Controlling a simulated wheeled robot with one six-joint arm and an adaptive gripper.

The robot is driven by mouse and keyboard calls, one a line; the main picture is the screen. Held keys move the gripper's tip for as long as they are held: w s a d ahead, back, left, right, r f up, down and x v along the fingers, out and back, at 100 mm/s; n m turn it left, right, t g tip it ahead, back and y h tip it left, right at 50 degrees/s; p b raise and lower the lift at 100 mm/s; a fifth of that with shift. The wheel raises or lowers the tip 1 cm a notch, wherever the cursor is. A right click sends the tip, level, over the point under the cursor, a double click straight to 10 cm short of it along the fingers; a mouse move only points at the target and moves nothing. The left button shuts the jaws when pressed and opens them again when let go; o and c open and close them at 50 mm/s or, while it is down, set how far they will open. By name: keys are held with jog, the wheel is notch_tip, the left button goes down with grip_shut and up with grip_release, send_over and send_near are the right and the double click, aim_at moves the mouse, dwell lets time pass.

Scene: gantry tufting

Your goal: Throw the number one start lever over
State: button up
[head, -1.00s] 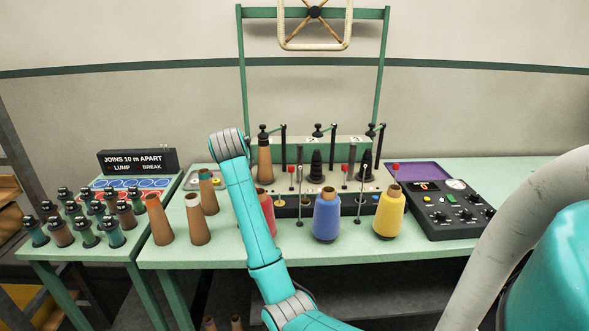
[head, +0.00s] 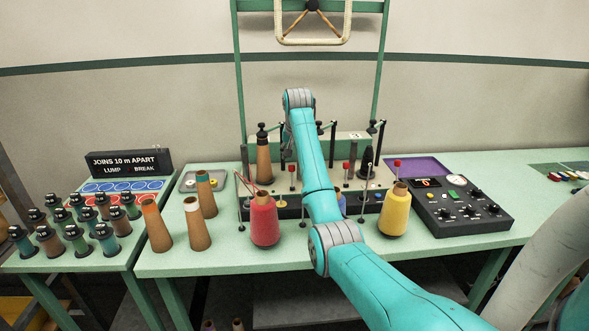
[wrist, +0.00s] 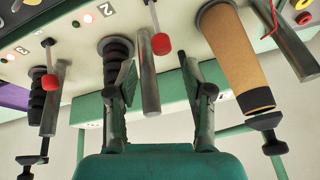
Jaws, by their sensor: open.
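The number one start lever seems to be the red-knobbed lever beside the brown cone; in the head view its knob (head: 291,168) shows just left of my arm. In the wrist view, which looks upside down, that red knob (wrist: 160,44) hangs on a thin rod just beyond my fingertips, between their lines. My gripper (wrist: 158,70) is open and empty, and does not visibly touch the knob. A grey post (wrist: 147,88) also shows between the fingers. The brown cone (wrist: 235,62) stands to the right there. In the head view my gripper is hidden behind my arm.
Another red-knobbed lever (wrist: 50,82) and a dark spindle (wrist: 116,62) are left in the wrist view. Red (head: 264,220) and yellow (head: 395,212) cones stand at the machine's front. A black control box (head: 462,210) is right; bobbins crowd the left table.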

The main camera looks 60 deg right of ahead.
aim_at(292, 166)
jog(key=x, duration=0.7)
jog(key=shift+w+f, duration=0.15)
jog(key=shift+f, duration=0.25)
grip_shut()
